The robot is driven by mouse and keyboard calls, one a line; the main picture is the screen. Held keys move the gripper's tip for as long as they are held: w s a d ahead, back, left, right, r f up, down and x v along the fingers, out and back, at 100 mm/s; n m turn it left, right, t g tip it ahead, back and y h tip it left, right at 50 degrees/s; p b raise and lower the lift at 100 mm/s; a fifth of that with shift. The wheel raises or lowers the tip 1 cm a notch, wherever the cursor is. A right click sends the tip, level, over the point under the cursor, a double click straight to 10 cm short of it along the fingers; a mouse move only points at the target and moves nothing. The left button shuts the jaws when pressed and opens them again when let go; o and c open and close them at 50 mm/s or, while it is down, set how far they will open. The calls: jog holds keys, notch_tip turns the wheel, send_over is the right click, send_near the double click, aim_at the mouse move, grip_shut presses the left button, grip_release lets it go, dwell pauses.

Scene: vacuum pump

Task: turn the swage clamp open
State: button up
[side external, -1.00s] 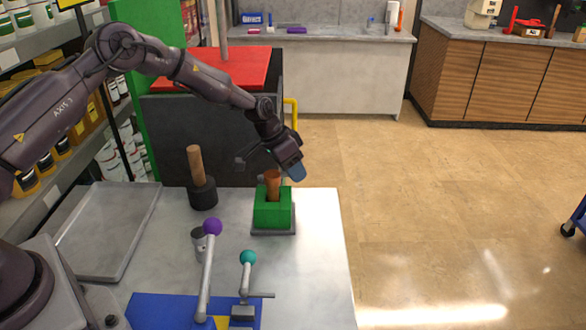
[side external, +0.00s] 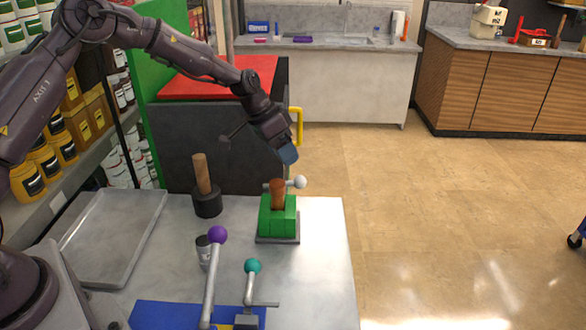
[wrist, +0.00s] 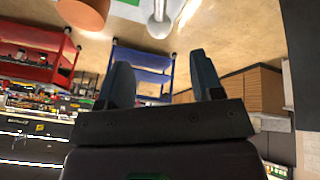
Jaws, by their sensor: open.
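The green block-shaped clamp (side external: 277,217) stands on a dark base plate on the bench, with an orange-brown tube (side external: 278,193) upright in it. A lever with a pale ball knob (side external: 299,182) sticks out at its upper right. In the wrist view the knob (wrist: 159,26) shows at the top, beyond and between the fingers, and the tube (wrist: 82,12) is to its left. My gripper (side external: 289,156) is above the clamp and clear of the knob. In the wrist view my gripper (wrist: 162,78) is open, with nothing between its fingers.
A wooden-handled black mallet (side external: 207,190) stands left of the clamp. In front are a purple-knobbed lever (side external: 214,275) and a teal-knobbed lever (side external: 251,280) on a blue base (side external: 165,315). A metal tray (side external: 115,237) lies at left. The bench's right side is clear.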

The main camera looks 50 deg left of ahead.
aim_at(287, 184)
jog(key=shift+v, duration=2.25)
jog(key=shift+c, duration=0.8)
jog(key=a+n, duration=0.1)
jog(key=a, duration=0.1)
jog(key=a+n+h, duration=0.1)
jog(key=a, duration=0.2)
jog(key=a+f+n+t, duration=0.1)
jog(key=a, duration=0.1)
jog(key=shift+s+a+f+h, duration=0.1)
jog(key=shift+s+a+h, duration=0.1)
jog(key=shift+h, duration=0.1)
grip_shut()
jog(key=w+d+f, duration=0.4)
jog(key=d+f, duration=0.4)
jog(key=shift+f, duration=0.4)
